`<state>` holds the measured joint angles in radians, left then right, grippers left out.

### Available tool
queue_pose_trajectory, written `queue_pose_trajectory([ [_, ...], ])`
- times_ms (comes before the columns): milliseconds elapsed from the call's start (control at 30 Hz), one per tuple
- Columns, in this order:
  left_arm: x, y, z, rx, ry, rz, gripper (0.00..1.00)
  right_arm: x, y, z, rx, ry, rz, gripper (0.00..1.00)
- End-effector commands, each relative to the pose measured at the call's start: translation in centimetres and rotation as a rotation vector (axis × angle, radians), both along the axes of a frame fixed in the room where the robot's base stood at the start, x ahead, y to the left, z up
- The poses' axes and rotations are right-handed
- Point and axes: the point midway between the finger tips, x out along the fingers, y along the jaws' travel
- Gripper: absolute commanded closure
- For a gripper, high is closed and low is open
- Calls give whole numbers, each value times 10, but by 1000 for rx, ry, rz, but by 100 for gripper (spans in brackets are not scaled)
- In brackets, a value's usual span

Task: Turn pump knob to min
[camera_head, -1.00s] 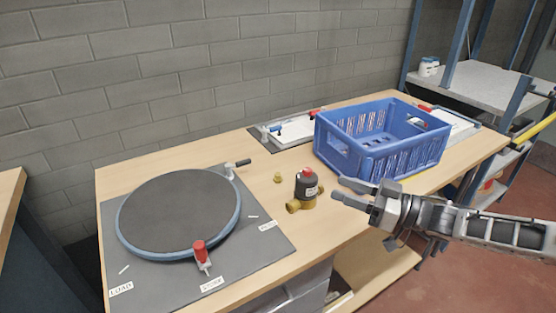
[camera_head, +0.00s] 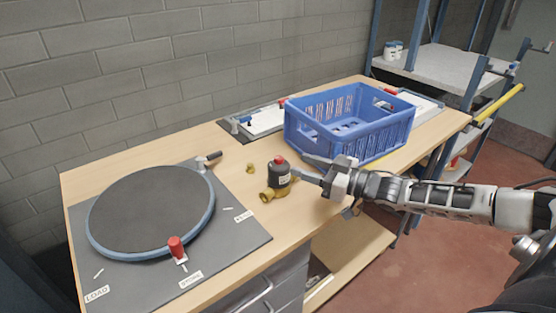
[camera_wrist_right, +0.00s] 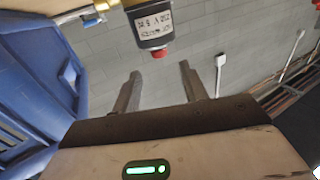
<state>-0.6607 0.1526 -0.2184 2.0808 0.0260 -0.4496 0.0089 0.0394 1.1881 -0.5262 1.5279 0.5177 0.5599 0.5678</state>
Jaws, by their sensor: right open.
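The pump (camera_head: 278,180) stands upright on the wooden table, with a brass fitting at its base, a black labelled body and a red knob (camera_head: 278,158) on top. In the right wrist view the pump (camera_wrist_right: 151,25) appears upside down at the top, its red knob (camera_wrist_right: 160,53) pointing down between the finger lines. My right gripper (camera_head: 299,167) is open and empty just right of the pump, its fingertips near the height of the upper body. The fingers (camera_wrist_right: 159,70) show apart from the knob in the wrist view. My left gripper is not in view.
A blue crate (camera_head: 300,138) stands close behind the right gripper. A round turntable (camera_head: 150,212) on a grey board lies to the left.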

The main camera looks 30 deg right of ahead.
Motion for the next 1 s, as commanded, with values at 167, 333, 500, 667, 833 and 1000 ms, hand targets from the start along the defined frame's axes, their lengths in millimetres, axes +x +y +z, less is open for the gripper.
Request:
queue_pose_trajectory([
  [167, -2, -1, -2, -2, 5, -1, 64, 28, 15, 2, 2, -6, 0, 56],
  [333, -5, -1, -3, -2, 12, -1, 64, 50, 27, 2, 1, -4, 1, 56],
  [500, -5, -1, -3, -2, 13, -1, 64, 65, 34, 0, 1, 0, -1, 56],
  [667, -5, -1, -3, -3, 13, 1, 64, 69, 37, 0, 0, 1, 1, 56],
  [833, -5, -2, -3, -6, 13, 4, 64, 69, 37, 0, 0, 1, 0, 56],
  [1000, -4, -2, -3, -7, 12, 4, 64, 69, 37, 0, 0, 1, 0, 87],
])
